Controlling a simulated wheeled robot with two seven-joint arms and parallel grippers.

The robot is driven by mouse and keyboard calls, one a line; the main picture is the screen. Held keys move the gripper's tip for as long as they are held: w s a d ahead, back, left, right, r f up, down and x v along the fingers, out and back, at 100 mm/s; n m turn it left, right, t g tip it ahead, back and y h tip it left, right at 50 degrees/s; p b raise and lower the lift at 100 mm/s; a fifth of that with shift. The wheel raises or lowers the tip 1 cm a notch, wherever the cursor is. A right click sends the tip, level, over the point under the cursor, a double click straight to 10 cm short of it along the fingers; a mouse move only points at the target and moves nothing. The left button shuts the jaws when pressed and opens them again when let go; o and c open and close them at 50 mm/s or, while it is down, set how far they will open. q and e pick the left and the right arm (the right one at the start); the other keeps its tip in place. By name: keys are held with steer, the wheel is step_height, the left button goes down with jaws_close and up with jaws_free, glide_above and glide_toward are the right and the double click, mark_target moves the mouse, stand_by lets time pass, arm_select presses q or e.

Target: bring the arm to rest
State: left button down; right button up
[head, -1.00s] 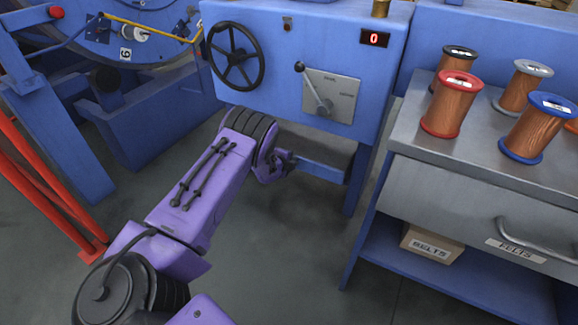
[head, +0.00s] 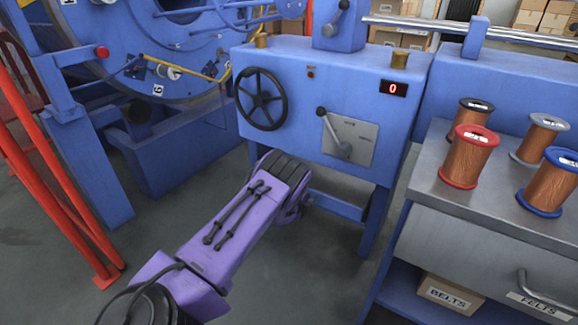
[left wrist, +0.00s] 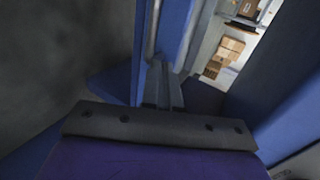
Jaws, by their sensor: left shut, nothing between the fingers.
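My left arm is purple and reaches forward from the bottom of the head view, below the front of the blue machine cabinet (head: 300,130). Its gripper (head: 306,204) is mostly hidden behind the wrist there, low and close to the cabinet's lower frame. In the left wrist view the two grey fingers (left wrist: 163,88) lie together, shut and empty. Blue metal parts show around and beyond them; I cannot tell whether they touch. My right gripper is not in view.
A black handwheel (head: 262,99), a lever (head: 334,132) and a red display reading 0 (head: 393,88) are on the cabinet. A grey bench (head: 440,190) with several wire spools stands right. Red rails (head: 50,190) stand left. Grey floor (head: 90,250) is open between.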

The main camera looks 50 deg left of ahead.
arm_select(q)
steer(key=p+v, duration=0.2)
steer(key=v, duration=0.7)
steer(key=shift+s+a+p, duration=0.2)
steer(key=shift+p, duration=0.2)
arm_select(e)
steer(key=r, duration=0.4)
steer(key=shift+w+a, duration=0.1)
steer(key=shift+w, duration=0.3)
